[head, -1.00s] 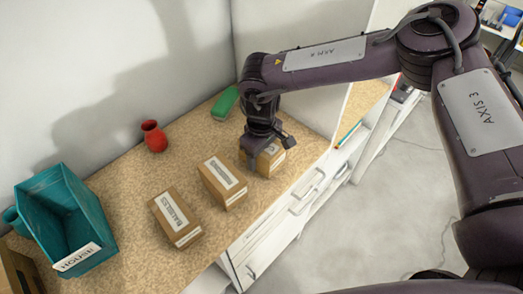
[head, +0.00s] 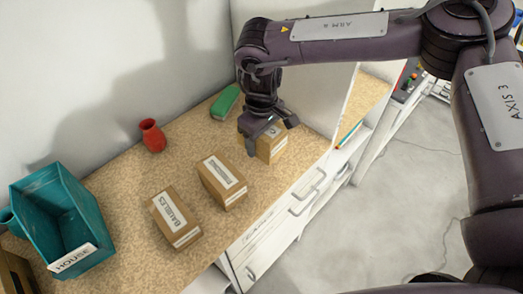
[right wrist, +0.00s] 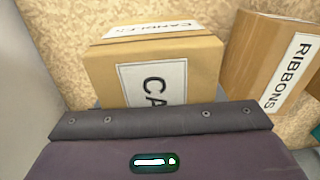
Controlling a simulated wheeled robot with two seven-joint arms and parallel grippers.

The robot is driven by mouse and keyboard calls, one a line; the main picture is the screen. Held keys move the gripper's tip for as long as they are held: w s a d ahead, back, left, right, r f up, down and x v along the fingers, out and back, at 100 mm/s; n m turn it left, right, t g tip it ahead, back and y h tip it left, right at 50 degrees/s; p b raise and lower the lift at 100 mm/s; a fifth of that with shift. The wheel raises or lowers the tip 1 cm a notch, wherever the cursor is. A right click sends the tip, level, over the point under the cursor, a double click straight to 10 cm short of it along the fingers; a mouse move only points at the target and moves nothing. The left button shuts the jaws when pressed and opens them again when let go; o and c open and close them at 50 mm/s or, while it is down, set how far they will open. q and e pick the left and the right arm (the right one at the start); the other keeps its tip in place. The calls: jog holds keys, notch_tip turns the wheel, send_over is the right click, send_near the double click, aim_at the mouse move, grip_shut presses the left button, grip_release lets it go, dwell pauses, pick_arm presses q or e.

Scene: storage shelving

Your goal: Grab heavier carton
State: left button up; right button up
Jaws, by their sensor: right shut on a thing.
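My right gripper (head: 264,138) is shut on the candles carton (head: 272,146), a small brown box with white labels. In the right wrist view the candles carton (right wrist: 155,65) fills the space just beyond the gripper. The carton appears slightly raised from the counter. The ribbons carton (head: 222,181) stands to its left on the counter, and its label reads clearly in the right wrist view (right wrist: 272,65). The baubles carton (head: 175,218) stands further left and nearer the front. My left gripper is out of view.
The speckled countertop (head: 130,185) holds a teal bin (head: 88,215) labelled HOUSE at the left, a red vase (head: 152,136) and a green object (head: 225,102) at the back. A white side panel (head: 318,92) rises right behind the held carton. Drawers are below the front edge.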

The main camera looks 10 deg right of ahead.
notch_tip(320, 180, up, 9)
jog(key=shift+f+b, duration=0.1)
jog(key=shift+b, duration=0.85)
jog(key=shift+r, duration=2.8)
